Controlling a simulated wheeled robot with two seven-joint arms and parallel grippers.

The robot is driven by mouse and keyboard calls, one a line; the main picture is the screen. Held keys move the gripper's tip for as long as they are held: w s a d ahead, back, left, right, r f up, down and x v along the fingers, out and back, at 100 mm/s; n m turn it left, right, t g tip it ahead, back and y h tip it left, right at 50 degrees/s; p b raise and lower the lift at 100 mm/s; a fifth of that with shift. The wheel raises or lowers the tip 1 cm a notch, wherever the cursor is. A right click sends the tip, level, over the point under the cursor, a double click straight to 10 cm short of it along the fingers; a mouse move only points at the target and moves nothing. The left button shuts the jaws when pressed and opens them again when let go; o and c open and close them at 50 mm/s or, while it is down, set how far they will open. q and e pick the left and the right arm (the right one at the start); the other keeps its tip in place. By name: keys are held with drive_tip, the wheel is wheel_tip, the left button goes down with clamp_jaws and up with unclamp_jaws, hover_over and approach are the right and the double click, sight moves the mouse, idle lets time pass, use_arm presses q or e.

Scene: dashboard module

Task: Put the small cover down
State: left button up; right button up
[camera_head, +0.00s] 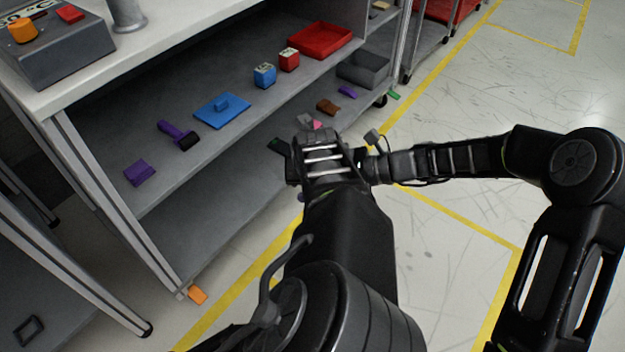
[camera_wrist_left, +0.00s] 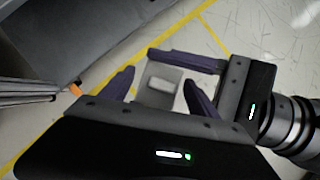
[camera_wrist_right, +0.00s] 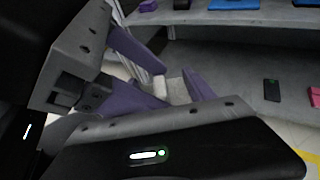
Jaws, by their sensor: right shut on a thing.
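The small cover (camera_wrist_left: 162,84) is a grey plate with a pale rectangle on it, in the left wrist view. A pale part of it shows in the right wrist view (camera_wrist_right: 177,90). My right gripper (camera_wrist_right: 172,92) is shut on it. My left gripper (camera_wrist_left: 159,77) is open, its fingers on either side of the cover with gaps visible. The two grippers are close together in front of the shelf in the head view, and they hide the cover there. Where the right fingers touch the cover is partly hidden.
A grey shelf unit (camera_head: 236,130) stands at the left. Its middle shelf holds a blue plate (camera_head: 222,110), purple parts (camera_head: 140,172), two small cubes (camera_head: 264,75) and a red tray (camera_head: 319,40). The floor at right is clear.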

use_arm(q)
drive_tip(key=shift+o, duration=0.4)
drive_tip(key=shift+d, duration=0.2)
use_arm(e)
drive_tip(key=shift+s+a, duration=0.1)
drive_tip(key=shift+a, duration=0.05)
use_arm(q)
drive_tip(key=shift+r, duration=0.3)
wheel_tip(320, 180, up, 9)
drive_tip(key=shift+a+r, duration=0.15)
drive_tip(key=shift+r, duration=0.05)
